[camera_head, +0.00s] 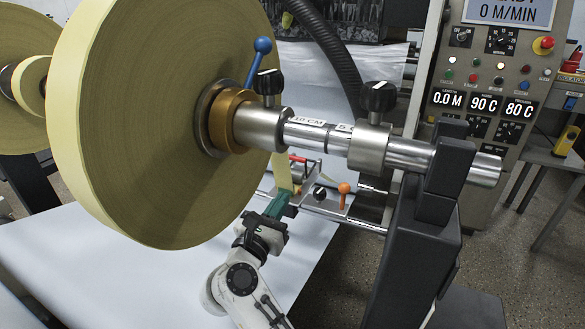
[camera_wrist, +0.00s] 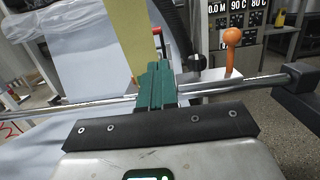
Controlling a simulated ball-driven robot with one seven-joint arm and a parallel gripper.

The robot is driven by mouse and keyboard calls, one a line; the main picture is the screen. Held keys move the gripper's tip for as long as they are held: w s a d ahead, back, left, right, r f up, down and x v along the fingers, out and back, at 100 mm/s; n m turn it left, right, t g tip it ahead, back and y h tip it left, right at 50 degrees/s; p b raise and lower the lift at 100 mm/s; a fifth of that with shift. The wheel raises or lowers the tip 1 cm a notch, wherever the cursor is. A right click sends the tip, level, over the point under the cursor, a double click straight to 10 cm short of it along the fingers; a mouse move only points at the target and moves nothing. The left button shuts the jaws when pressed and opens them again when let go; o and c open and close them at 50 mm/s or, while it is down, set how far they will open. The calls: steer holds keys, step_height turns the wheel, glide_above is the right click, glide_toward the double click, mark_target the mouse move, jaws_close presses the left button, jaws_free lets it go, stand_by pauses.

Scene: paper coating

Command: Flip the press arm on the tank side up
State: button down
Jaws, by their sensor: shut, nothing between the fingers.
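A small metal mechanism on a rail (camera_head: 320,192) stands below the paper roll in the head view. It carries a lever with a red handle (camera_head: 298,159) and a lever with an orange knob (camera_head: 344,188). In the wrist view the red handle (camera_wrist: 157,31) is behind the fingers and the orange knob (camera_wrist: 233,37) stands upright to their right. I cannot tell which part is the press arm. My gripper (camera_head: 278,203) has green fingers, shut and empty, in front of the mechanism. In the wrist view the fingers (camera_wrist: 157,84) hide part of the rail and mechanism.
A large yellow paper roll (camera_head: 150,120) hangs on a metal shaft (camera_head: 405,153) above my arm. A yellow strip (camera_wrist: 126,35) hangs beside the fingers. A black bracket (camera_head: 440,190) supports the shaft at right. A control panel (camera_head: 490,90) stands behind. White sheeting (camera_head: 90,260) spreads below.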

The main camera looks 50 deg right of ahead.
steer(key=shift+w+d, duration=0.1)
steer(key=b+x, duration=0.2)
steer(key=x, duration=0.8)
stand_by(0.4)
